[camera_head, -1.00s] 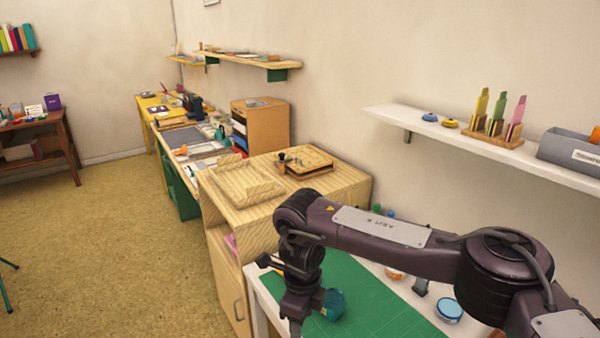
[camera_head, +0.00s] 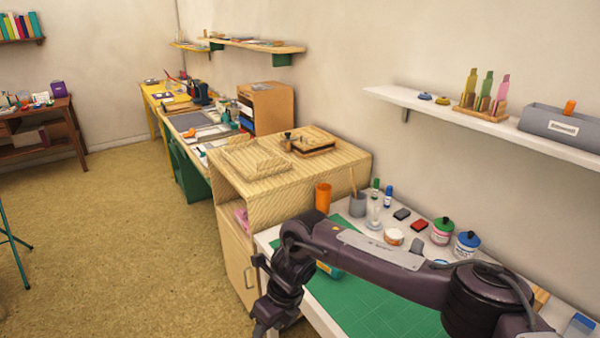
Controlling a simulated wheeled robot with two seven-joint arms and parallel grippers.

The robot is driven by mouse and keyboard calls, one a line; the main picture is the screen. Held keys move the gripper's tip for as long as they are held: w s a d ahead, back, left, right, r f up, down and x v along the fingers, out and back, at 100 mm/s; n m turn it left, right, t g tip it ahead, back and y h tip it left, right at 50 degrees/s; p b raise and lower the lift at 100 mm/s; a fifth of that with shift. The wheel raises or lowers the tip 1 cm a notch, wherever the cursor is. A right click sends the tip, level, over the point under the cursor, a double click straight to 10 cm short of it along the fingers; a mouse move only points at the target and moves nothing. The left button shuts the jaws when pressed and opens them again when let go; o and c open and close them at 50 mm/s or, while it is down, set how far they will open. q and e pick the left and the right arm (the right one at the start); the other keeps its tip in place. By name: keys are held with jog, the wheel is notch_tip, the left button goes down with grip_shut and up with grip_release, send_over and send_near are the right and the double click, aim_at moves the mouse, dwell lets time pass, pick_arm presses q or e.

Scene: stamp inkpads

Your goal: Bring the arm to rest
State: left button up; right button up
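My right arm reaches in from the lower right, bends at the wrist above the left part of the green mat (camera_head: 365,305) and hangs down. Its gripper (camera_head: 264,329) is at the bottom edge of the picture, left of the white table's front-left edge. The fingers are dark, small and partly cut off, so I cannot tell whether they are open or shut, or whether they hold anything. My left gripper is not in view. A teal object (camera_head: 330,271) is on the mat, partly hidden behind my arm.
On the white table stand an orange cup (camera_head: 322,198), a grey cup (camera_head: 358,206), a black pad (camera_head: 402,214), a red pad (camera_head: 419,225), a green-lidded jar (camera_head: 442,232) and a blue-lidded jar (camera_head: 467,245). A wooden cabinet (camera_head: 235,265) adjoins the table. Open floor (camera_head: 130,250) lies left.

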jog(key=s+a+f+m+t+y, duration=0.1)
jog(key=a+f+m+y, duration=0.55)
jog(key=f+m, duration=0.45)
jog(key=s+d+f+m+t+h, duration=0.1)
jog(key=s+d+f+m+t, duration=0.15)
jog(key=d+f+m, duration=0.45)
jog(key=s+d+f+m+t+h, duration=0.2)
jog(key=s+d+f+m, duration=0.1)
jog(key=f+m, duration=0.75)
jog(key=s+d+f+m+g+h, duration=0.1)
jog(key=s+d+f+m+h, duration=0.3)
jog(key=s+d+f+m, duration=0.8)
jog(key=s+d+f+m+g+h, duration=0.1)
jog(key=s+d, duration=0.3)
jog(key=s, duration=0.4)
jog(key=s+d+f+m+h, duration=0.1)
jog(key=s+d+f, duration=0.2)
jog(key=s+d, duration=0.2)
jog(key=s+d+f+m+g+h, duration=0.1)
jog(key=s+d+f, duration=0.2)
jog(key=s, duration=0.7)
jog(key=shift+s+d+g, duration=0.35)
jog(key=shift+d, duration=0.8)
